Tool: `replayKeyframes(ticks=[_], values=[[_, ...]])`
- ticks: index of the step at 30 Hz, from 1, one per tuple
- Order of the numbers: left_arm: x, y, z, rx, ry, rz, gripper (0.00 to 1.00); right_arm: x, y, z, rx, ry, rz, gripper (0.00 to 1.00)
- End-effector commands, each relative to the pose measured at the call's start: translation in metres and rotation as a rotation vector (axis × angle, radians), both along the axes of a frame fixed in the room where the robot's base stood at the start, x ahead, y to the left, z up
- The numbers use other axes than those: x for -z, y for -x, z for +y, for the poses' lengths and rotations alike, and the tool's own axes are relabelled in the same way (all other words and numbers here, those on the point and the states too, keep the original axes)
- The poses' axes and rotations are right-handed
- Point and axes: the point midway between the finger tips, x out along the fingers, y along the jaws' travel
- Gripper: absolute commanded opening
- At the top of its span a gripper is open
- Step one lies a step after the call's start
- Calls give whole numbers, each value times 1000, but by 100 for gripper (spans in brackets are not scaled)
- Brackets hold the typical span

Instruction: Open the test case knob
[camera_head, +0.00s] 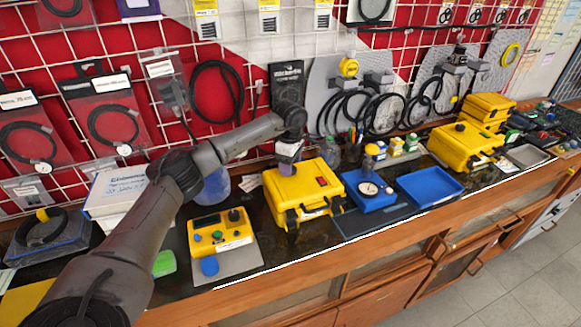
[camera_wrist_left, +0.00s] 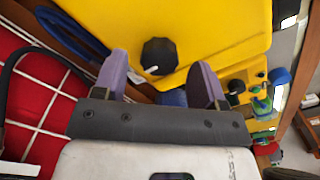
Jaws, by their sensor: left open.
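The yellow test case (camera_head: 305,196) stands shut on the bench, with a red switch (camera_head: 321,181) on its lid. In the left wrist view, a round black knob (camera_wrist_left: 158,54) with a white mark sits on the yellow case surface (camera_wrist_left: 215,28). My left gripper (camera_head: 287,158) is over the back left of the case in the head view. Its purple fingers (camera_wrist_left: 160,66) are open in the left wrist view, with the knob appearing between and just beyond their tips. Whether they touch it cannot be told. The gripper largely hides the knob in the head view. My right gripper is not in view.
A yellow control box (camera_head: 220,232) stands left of the case. A blue gauge unit (camera_head: 370,196) and an empty blue tray (camera_head: 429,187) lie to its right. Another yellow case (camera_head: 462,147) stands farther right. Cables hang on the grid wall behind.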

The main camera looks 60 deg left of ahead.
Motion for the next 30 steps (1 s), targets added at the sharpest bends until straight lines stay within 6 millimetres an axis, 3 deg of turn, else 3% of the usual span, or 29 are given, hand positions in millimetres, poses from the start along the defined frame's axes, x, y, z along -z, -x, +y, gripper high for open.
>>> replayKeyframes(ticks=[6,17,30], values=[[14,0,0,0,0,0,65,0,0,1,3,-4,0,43],[16,0,0,0,-1,-1,65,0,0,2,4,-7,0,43],[16,0,0,0,0,-1,23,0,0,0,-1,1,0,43]])
